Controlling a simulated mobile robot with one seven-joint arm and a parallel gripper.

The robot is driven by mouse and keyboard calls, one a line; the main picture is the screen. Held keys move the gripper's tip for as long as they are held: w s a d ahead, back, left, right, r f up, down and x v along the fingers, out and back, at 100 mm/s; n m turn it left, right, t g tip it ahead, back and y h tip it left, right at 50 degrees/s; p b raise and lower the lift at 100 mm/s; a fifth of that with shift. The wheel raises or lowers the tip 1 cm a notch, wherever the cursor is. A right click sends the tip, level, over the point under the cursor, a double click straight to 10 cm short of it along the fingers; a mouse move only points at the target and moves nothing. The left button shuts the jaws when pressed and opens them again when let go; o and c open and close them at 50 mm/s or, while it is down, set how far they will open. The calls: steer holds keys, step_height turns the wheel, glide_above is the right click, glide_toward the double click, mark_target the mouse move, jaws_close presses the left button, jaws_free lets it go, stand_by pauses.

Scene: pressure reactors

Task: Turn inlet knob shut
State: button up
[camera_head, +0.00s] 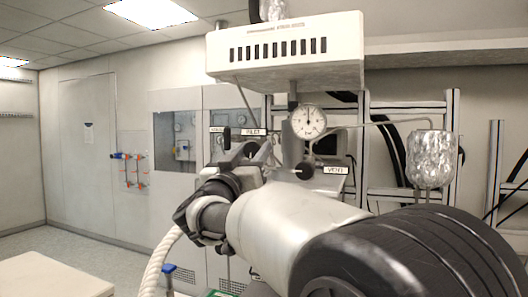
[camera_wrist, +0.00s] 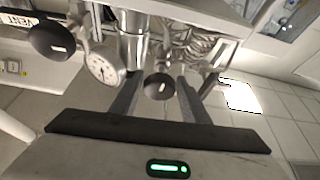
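In the wrist view a round black knob (camera_wrist: 158,86) with a small white mark lies between the two fingers of my gripper (camera_wrist: 160,88). A gap shows on each side, so the gripper is open around or just in front of it. I take this as the inlet knob; its label does not show there. In the head view my gripper (camera_head: 248,152) is just below a small label (camera_head: 254,132), too small to read surely, and largely hides the knob. A second black knob (camera_head: 303,170), beside the VENT label (camera_head: 335,170), stands apart at the right; it also shows in the wrist view (camera_wrist: 52,38).
A round pressure gauge (camera_head: 308,122) stands above the vent knob, close to my gripper. A white box (camera_head: 285,52) hangs over it. A foil-wrapped vessel (camera_head: 430,158) and metal frames stand at the right. Open floor lies at the left beyond a pale table (camera_head: 55,276).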

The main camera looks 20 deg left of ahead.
steer(key=c, duration=0.7)
steer(key=shift+o, duration=0.3)
steer(key=shift+m, duration=0.5)
steer(key=m+h, duration=0.2)
steer(key=m, duration=0.2)
steer(key=m+g+h, duration=0.1)
steer(key=m+h, duration=0.1)
steer(key=m, duration=0.3)
steer(key=shift+h, duration=0.4)
steer(key=m+g+h+p, duration=0.1)
steer(key=m, duration=0.2)
steer(key=m+g+h+p, duration=0.1)
steer(key=m, duration=0.3)
steer(key=shift+r+g, duration=0.15)
steer(key=shift+g, duration=0.25)
steer(key=shift+m+g+h+p, duration=0.15)
steer(key=shift+m+g+p, duration=0.4)
steer(key=shift+m, duration=0.7)
steer(key=shift+m+g+h+p, duration=0.15)
steer(key=shift+m+g+p, duration=0.2)
steer(key=shift+m+p, duration=0.65)
steer(key=shift+m, duration=0.35)
